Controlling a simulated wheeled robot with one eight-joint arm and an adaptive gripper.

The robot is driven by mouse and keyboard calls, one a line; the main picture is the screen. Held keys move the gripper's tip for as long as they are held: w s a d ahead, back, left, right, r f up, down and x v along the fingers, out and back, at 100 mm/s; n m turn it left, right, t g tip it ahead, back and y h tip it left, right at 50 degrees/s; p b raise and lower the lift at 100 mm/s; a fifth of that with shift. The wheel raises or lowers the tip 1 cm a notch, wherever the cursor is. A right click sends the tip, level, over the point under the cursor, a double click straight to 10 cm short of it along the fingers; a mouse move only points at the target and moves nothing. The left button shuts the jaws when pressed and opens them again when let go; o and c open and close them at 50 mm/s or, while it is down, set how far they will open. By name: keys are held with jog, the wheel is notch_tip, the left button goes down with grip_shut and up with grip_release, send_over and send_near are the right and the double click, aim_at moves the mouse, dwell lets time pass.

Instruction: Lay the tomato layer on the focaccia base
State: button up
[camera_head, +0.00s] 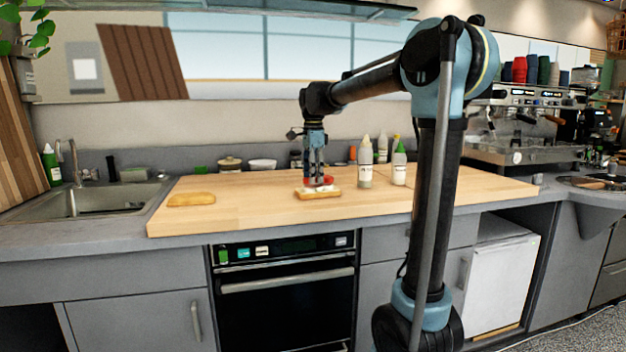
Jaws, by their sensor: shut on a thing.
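My gripper (316,178) points down over the middle of the wooden board and is shut on the red tomato layer (327,180). The focaccia base (318,194) lies flat on the board directly below, with a white layer (322,188) on top of it. The tomato layer is right at the top of this stack; at this size I cannot tell whether it touches the white layer. My fingers hide part of the tomato layer. A second piece of bread (191,199) lies on the board to the left.
The wooden board (250,213) has free room between the two breads. Sauce bottles (365,162) stand close to the right of the stack. Small bowls (262,164) stand along the back. A sink (95,198) is at the left and a coffee machine (525,125) at the right.

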jog(key=shift+f, duration=0.5)
jog(key=shift+f, duration=0.1)
jog(key=o, duration=1)
notch_tip(320, 180, up, 12)
jog(key=s+d+f+n+t, duration=0.1)
jog(key=s+d+f+n, duration=0.6)
jog(key=s+d+f, duration=0.7)
jog(key=s+d+f+n, duration=0.3)
jog(key=s+f, duration=0.6)
jog(key=f, duration=0.2)
jog(key=s+d+f+n+t, duration=0.1)
jog(key=s+d+f+n, duration=0.3)
jog(key=s+f, duration=0.4)
notch_tip(320, 180, down, 4)
jog(key=shift+s+d+r, duration=0.15)
jog(key=shift+s+r, duration=0.1)
jog(key=shift+s, duration=0.15)
